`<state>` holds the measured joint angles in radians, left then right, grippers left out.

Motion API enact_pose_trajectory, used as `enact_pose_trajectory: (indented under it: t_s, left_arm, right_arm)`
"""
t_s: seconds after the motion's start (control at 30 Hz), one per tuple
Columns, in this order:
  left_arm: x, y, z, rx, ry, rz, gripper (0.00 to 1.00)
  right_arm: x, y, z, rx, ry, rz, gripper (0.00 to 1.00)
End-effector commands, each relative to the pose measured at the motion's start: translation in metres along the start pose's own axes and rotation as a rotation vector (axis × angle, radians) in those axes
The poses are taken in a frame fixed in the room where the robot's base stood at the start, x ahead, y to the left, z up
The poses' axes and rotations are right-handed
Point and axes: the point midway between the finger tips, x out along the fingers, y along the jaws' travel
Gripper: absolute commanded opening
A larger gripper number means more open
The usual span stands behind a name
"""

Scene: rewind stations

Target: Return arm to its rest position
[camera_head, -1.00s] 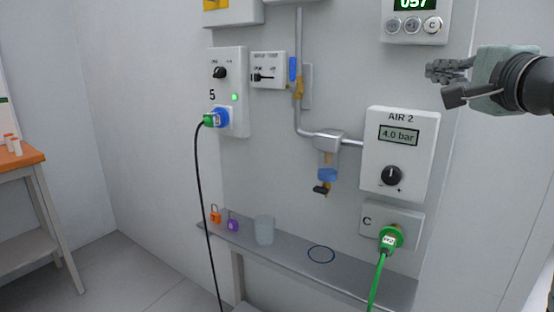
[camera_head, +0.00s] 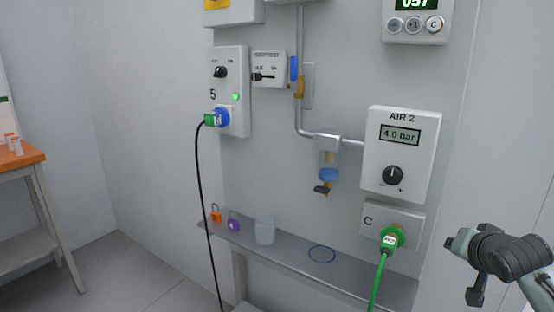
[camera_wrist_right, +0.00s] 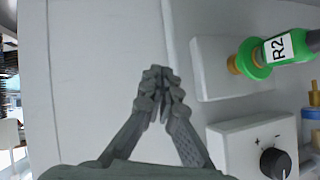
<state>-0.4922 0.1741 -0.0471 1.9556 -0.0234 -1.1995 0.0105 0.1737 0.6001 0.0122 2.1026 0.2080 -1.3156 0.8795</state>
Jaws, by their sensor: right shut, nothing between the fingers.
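My right gripper (camera_head: 450,243) is at the lower right of the head view, with its wrist and forearm behind it. It is apart from the wall and to the right of the green plug. In the right wrist view the two fingers (camera_wrist_right: 160,82) meet at their tips with nothing between them. They point at bare pale wall panel. My left gripper is in neither view.
The green plug (camera_head: 391,238) sits in socket C, left of my gripper; it also shows in the wrist view (camera_wrist_right: 275,52). The AIR 2 regulator (camera_head: 400,150) reads 4.0 bar. A shelf (camera_head: 290,255) holds a clear cup (camera_head: 265,230) and two padlocks.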

Motion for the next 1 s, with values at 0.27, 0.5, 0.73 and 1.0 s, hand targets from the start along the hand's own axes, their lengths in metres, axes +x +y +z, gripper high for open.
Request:
enact_pose_trajectory:
  t_s: [0.27, 0.5, 0.73, 1.0]
  left_arm:
    - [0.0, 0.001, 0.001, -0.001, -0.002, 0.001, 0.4]
    - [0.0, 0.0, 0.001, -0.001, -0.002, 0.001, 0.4]
    - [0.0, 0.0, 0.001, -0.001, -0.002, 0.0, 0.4]
    - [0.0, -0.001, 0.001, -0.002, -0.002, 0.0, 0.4]
  right_arm:
    - [0.024, 0.123, 0.174, -0.565, -0.281, 0.178, 0.0]
    - [0.007, 0.193, 0.26, -0.883, -0.459, 0.212, 0.0]
    - [-0.018, 0.242, 0.318, -1.101, -0.595, 0.206, 0.0]
    - [-0.034, 0.212, 0.386, -0.995, -0.667, 0.125, 0.0]
